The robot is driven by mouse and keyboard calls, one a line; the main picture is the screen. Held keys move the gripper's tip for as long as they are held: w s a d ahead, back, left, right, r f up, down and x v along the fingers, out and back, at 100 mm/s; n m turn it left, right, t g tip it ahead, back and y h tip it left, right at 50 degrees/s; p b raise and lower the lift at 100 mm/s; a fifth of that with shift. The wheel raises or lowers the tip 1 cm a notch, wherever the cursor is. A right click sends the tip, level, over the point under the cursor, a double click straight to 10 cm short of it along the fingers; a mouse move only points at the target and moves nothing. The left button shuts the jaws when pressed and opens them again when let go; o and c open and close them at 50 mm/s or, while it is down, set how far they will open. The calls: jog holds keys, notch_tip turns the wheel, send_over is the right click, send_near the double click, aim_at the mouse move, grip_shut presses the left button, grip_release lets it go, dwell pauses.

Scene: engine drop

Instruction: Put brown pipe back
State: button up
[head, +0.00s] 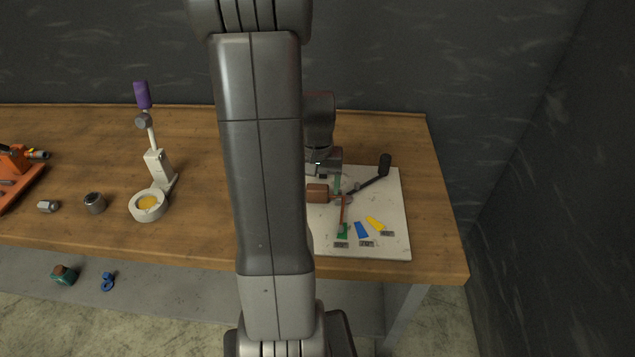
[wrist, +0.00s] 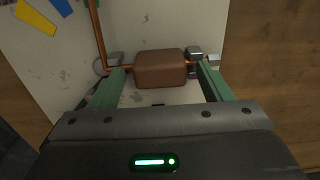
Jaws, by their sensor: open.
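The brown pipe (wrist: 98,35) is a thin copper-brown tube with a bend and a thick brown block (wrist: 160,69) on it. In the head view the pipe (head: 343,212) lies over the pale board (head: 392,210), with the brown block (head: 317,193) at its upper end. My gripper (wrist: 160,75) is open, its green fingertips to the left and right of the block. I cannot tell whether they touch it. Small grey metal pieces (wrist: 194,52) sit by the block's ends. My arm hides part of the board in the head view.
On the board are a black-handled rod (head: 385,164), green, blue (head: 361,230) and yellow (head: 375,223) tags and small labels. Left on the wooden table (head: 80,145) are a white stand (head: 158,168) with a purple top, metal parts and an orange object (head: 15,158).

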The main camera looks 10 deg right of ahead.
aim_at(318, 186)
notch_tip(318, 186, up, 14)
jog(key=b, duration=0.1)
dwell(0.5)
jog(key=shift+w+d+f, duration=0.1)
jog(key=shift+f, duration=0.05)
notch_tip(318, 186, down, 13)
jog(key=shift+f+p, duration=0.2)
jog(key=shift+p, duration=0.5)
jog(key=shift+r, duration=0.55)
